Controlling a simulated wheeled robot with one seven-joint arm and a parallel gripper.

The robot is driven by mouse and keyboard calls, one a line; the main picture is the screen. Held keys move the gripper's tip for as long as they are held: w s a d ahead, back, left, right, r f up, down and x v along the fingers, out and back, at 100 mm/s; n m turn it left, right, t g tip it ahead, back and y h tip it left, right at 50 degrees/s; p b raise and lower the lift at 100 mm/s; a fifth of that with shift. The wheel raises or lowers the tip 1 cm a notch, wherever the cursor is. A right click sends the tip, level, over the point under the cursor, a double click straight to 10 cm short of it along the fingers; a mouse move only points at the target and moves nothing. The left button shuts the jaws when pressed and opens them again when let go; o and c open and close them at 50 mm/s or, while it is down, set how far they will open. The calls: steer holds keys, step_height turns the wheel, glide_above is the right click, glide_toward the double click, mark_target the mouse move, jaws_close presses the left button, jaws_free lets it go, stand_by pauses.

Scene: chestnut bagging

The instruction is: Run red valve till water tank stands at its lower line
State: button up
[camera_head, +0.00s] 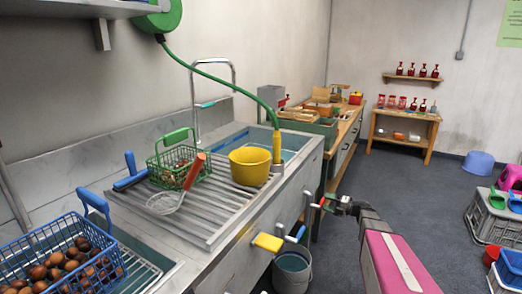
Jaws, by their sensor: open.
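My gripper (324,204) is at the middle right, in front of the counter's front edge, pointing left. Its jaws are open and small in this view, with red near the tips; I cannot tell whether that red belongs to the jaws or to a valve behind them. Nothing is clearly held. No water tank with a line mark can be made out for certain. A sink basin (289,155) with bluish water or lining lies at the counter's far end. A grey box (270,96) with a small red part stands on the bench beyond it.
A yellow handle (267,242) and a blue-white lever (296,234) stick out from the counter front above a grey bucket (292,272). A yellow pot (250,166), a green basket (178,166) and a blue chestnut basket (62,262) stand on the counter. Grey crates (494,218) stand right; mid-floor is clear.

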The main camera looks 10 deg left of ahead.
steer(key=v, duration=0.7)
steer(key=shift+d, duration=0.2)
steer(key=shift+s, duration=0.1)
steer(key=w+r+m+t+h, duration=0.5)
steer(key=m+t+h, duration=0.45)
steer(key=m, duration=0.25)
steer(key=s+f+m+g+h, duration=0.3)
steer(key=s+m+g+h, duration=0.2)
steer(key=s+m, duration=0.3)
steer(key=s+f+m+g+h, duration=0.45)
steer(key=s+m, duration=0.25)
steer(key=m, duration=0.2)
steer(key=s+a+m+g+y, duration=0.1)
steer(key=s+a+g, duration=0.2)
steer(key=s, duration=0.4)
steer(key=s+a+m+g+y, duration=0.1)
steer(key=s+a+m+g, duration=0.1)
steer(key=s+a, duration=0.3)
steer(key=shift+s+f+g, duration=0.25)
steer(key=shift+s+g, duration=0.65)
steer(key=shift+s, duration=0.3)
